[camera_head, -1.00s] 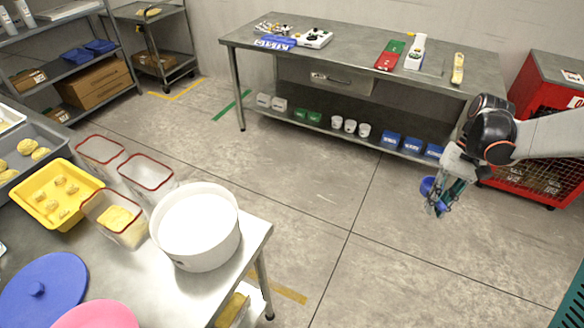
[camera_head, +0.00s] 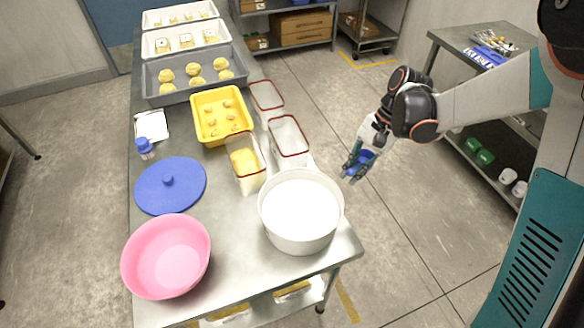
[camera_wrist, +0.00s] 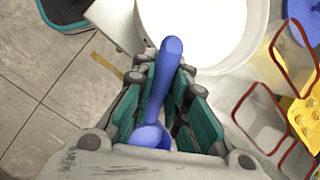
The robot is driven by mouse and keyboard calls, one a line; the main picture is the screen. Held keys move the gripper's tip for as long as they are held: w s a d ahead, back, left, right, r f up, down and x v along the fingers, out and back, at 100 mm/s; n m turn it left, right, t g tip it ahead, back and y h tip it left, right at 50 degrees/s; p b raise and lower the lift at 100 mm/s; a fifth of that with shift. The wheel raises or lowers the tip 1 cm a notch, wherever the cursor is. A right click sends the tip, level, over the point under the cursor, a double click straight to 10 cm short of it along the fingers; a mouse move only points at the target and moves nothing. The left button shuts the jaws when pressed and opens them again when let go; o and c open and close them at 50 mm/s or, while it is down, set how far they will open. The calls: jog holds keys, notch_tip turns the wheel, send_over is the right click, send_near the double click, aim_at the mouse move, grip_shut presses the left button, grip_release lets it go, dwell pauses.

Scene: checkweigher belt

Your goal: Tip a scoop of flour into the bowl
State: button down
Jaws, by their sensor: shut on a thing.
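My gripper (camera_head: 357,166) is shut on a blue scoop (camera_wrist: 162,90), out past the right edge of the steel table in the head view. In the wrist view the scoop's handle runs up between the fingers and its bowl end sits low, near the palm. Whether flour is in the scoop I cannot tell. A large white tub (camera_head: 270,222) of white flour (camera_head: 302,208) stands at the table's right front corner, left of and nearer than my gripper; it also shows in the wrist view (camera_wrist: 262,30). The pink bowl (camera_head: 166,257) is at the front left, and looks empty.
A blue lid (camera_head: 170,186) lies behind the bowl. Clear red-rimmed containers (camera_head: 288,136), a yellow tray (camera_head: 219,117) and a grey dough tray (camera_head: 195,76) stand further back on the table (camera_head: 238,275). Open floor lies right of it.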

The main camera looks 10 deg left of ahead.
jog(key=s+a+r+m+t+y+p, duration=0.1)
jog(key=s+a+r+m+p, duration=0.15)
jog(key=s+a, duration=0.4)
jog(key=s+a+r+m+t+y+p, duration=0.1)
jog(key=s+a+r+m+t+p, duration=0.2)
jog(key=a, duration=0.6)
jog(key=shift+m+g, duration=0.7)
jog(key=shift+m, duration=0.05)
jog(key=f+b, duration=0.8)
jog(key=f, duration=0.1)
jog(key=f+b, duration=0.5)
jog(key=shift+s+a+f, duration=0.1)
jog(key=shift+s+a, duration=0.05)
jog(key=shift+s, duration=0.2)
notch_tip(320, 180, up, 12)
jog(key=p, duration=0.8)
jog(key=shift+p, duration=0.35)
dwell(0.4)
